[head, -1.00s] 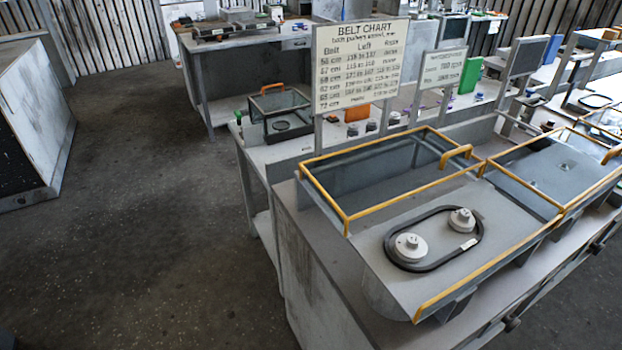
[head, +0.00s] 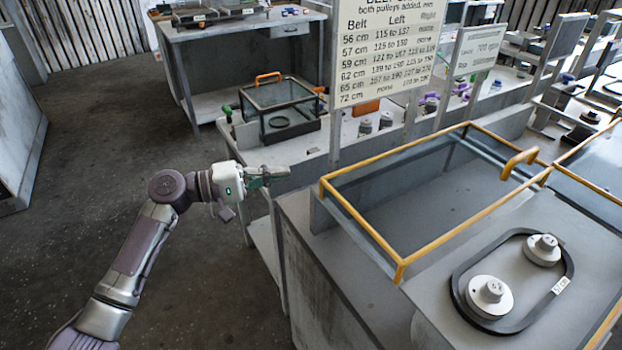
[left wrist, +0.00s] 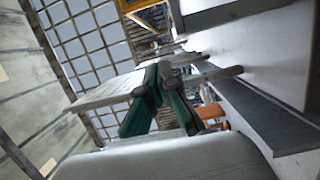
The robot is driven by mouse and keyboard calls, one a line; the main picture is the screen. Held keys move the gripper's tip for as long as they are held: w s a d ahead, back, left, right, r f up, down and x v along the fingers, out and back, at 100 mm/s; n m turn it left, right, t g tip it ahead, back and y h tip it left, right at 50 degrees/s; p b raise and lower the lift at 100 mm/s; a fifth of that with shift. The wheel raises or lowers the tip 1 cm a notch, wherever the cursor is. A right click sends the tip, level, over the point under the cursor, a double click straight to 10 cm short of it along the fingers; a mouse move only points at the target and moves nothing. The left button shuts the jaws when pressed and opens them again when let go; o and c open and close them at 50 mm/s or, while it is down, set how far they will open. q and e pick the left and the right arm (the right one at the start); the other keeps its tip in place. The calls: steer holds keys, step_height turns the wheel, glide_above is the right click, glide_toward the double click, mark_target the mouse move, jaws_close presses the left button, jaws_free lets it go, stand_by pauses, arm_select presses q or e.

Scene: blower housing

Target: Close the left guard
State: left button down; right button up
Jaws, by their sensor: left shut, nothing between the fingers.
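The left guard (head: 398,262), a clear box-like cover with a yellow frame and a yellow handle (head: 517,162), stands open behind the belt bay of the grey housing. The black belt (head: 458,283) loops around two pale pulleys (head: 490,296) (head: 543,249), both uncovered in front of the guard. My left gripper (head: 284,172) is shut and empty, left of the guard's left corner and apart from it. Its fingers (left wrist: 232,72) also show in the left wrist view. My right gripper is out of view.
A second yellow-framed guard (head: 592,172) is partly cut off at the right. The belt chart (head: 385,45) stands behind the left guard. A side bench holds a glass case (head: 280,108) with an orange handle. The floor (head: 110,150) at left is clear.

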arm_select(q)
steer(key=d+p, duration=0.1)
steer(key=d, duration=0.2)
steer(key=w+d+p, duration=0.1)
steer(key=d+p, duration=0.1)
steer(key=d, duration=0.2)
steer(key=d+p, duration=0.1)
steer(key=d, duration=0.2)
steer(key=shift+w+d+r+p, duration=0.1)
steer(key=shift+w+d+p, duration=0.15)
steer(key=shift+p, duration=0.15)
steer(key=shift+s+d, duration=0.35)
steer(key=shift+s, duration=0.25)
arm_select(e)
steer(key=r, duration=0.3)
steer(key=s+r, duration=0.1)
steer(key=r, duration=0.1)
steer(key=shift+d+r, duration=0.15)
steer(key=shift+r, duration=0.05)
arm_select(q)
steer(key=s+d+p, duration=0.6)
steer(key=s+d, duration=0.6)
steer(key=s, duration=0.5)
steer(key=shift+s+d+f, duration=0.2)
steer(key=shift+s+d, duration=0.1)
steer(key=shift+d, duration=0.05)
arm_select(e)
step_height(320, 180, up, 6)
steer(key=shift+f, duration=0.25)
